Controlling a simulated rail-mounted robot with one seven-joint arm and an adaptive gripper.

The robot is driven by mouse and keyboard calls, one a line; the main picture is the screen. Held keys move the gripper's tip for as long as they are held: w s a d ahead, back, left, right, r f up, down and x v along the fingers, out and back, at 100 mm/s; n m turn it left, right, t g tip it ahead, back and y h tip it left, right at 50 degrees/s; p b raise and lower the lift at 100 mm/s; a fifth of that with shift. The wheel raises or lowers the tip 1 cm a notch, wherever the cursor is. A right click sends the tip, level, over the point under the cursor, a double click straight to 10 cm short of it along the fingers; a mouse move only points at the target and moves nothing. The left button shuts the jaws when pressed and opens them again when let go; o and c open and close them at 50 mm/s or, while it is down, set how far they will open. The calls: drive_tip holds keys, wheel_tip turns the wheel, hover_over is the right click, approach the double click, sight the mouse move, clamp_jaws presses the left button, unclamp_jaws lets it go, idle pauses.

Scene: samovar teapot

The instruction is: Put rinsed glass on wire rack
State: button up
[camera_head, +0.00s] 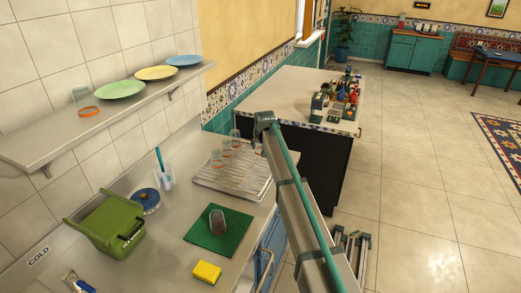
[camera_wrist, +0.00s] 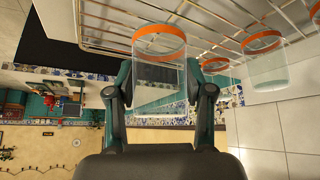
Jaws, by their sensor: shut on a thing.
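My gripper (camera_wrist: 162,95) is shut on a clear glass with an orange rim band (camera_wrist: 160,75), seen in the wrist view between the two fingers. That view looks upside down, and the glass is held with its orange rim toward the wire rack (camera_wrist: 205,22). Whether the rim touches the wires I cannot tell. In the head view the wire rack (camera_head: 213,182) lies on the counter, and my arm hides most of the gripper. Other orange-rimmed glasses (camera_head: 216,159) stand rim down at the rack's far side; one shows beside the held glass (camera_wrist: 264,60).
The shelf (camera_head: 40,140) holds plates. The rack's near part is bare.

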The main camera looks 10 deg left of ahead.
drive_tip(key=f+p, duration=0.2)
drive_tip(key=f, duration=0.1)
drive_tip(key=shift+w, duration=0.2)
drive_tip(key=shift+f, duration=0.25)
drive_tip(key=shift+f, duration=0.15)
drive_tip(key=o, duration=1.1)
